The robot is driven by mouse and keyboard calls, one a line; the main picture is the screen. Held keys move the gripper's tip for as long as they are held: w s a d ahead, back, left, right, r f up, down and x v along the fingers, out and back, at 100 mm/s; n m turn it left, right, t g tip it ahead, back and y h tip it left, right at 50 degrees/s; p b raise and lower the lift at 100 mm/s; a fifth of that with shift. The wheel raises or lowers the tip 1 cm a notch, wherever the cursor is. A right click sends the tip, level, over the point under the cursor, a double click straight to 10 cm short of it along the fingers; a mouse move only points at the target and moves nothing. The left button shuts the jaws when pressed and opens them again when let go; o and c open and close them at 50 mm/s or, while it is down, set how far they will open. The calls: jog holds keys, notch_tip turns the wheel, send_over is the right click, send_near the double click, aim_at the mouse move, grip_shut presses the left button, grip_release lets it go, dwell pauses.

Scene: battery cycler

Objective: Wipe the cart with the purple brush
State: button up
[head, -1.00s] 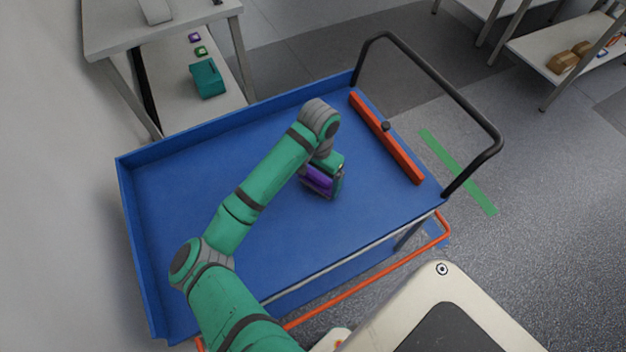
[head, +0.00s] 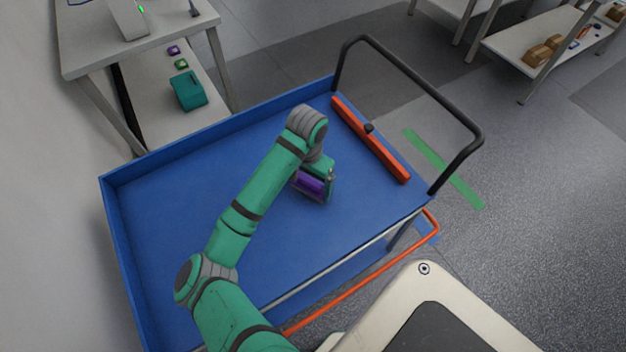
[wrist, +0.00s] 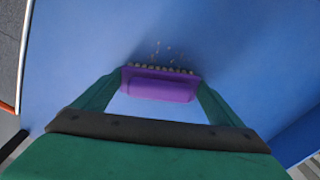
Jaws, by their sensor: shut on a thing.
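The purple brush (head: 308,184) is held in my gripper (head: 318,186) over the right half of the blue cart (head: 180,210). In the wrist view the brush (wrist: 160,86) lies crosswise between the two fingers of my gripper (wrist: 160,92), which is shut on it. Its pale bristles point at the blue surface. They seem at or close to the surface; exact contact cannot be told. Several small pale crumbs (wrist: 165,50) lie on the blue surface just beyond the bristles. My arm hides part of the cart top in the head view.
A red-orange bar (head: 370,138) with a dark knob lies along the cart's right end, beside the black handle (head: 440,85). A raised blue rim runs along the left and back. A grey shelf unit (head: 150,45) with a teal box (head: 188,91) stands behind.

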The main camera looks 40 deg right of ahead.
jog(key=shift+w+a+f, duration=0.15)
jog(key=shift+a+f, duration=0.1)
jog(key=shift+a, duration=0.55)
jog(key=shift+c, duration=0.5)
jog(key=shift+w+a, duration=0.15)
jog(key=shift+a, duration=0.25)
jog(key=c, duration=0.3)
jog(key=shift+w+a, duration=0.25)
jog(key=shift+a, duration=0.4)
jog(key=shift+w+a, duration=0.25)
jog(key=shift+a, duration=0.35)
jog(key=shift+a+r, duration=0.1)
jog(key=shift+a, duration=0.35)
jog(key=shift+s+d, duration=0.25)
jog(key=shift+d, duration=0.1)
jog(key=shift+w+a+r, duration=0.1)
jog(key=shift+r, duration=1.3)
jog(key=shift+w+a+r, duration=0.1)
jog(key=shift+r, duration=1.65)
